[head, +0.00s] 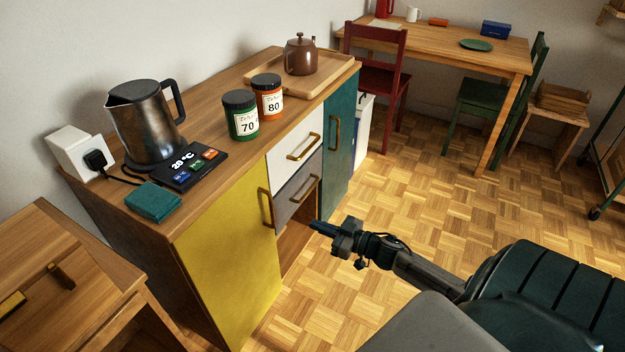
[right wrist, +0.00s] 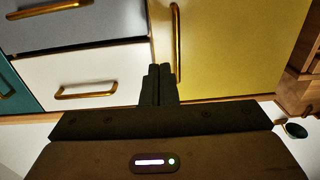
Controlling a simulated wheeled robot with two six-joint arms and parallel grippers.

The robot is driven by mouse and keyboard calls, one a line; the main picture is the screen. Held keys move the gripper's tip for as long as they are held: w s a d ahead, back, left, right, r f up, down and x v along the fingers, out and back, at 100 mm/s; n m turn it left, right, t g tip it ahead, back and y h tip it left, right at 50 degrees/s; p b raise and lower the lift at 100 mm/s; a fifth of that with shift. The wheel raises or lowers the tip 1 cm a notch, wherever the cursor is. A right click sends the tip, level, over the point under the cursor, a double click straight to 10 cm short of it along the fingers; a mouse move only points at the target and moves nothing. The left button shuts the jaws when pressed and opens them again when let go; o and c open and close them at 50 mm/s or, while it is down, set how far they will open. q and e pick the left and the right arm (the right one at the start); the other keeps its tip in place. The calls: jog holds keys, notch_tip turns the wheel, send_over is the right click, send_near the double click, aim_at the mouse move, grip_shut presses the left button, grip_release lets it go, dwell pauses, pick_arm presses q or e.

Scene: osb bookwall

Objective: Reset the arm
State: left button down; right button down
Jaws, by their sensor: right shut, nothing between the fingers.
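My right gripper (head: 318,228) is shut and empty in the head view. It is held over the floor in front of the cabinet, close to the grey drawer and the yellow door. In the right wrist view its two fingers (right wrist: 157,86) lie together, pointing at the cabinet front near the edge between the white drawer (right wrist: 85,82) and the yellow door (right wrist: 230,50). I cannot tell whether the fingertips touch the cabinet. My left gripper is not in view.
The cabinet top (head: 205,160) bears a kettle (head: 147,125), a display panel (head: 190,168), two labelled jars, a teal cloth (head: 153,202) and a teapot (head: 300,55) on a tray. A gold handle (head: 266,207) sticks out near my right gripper. The parquet floor (head: 400,200) is clear.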

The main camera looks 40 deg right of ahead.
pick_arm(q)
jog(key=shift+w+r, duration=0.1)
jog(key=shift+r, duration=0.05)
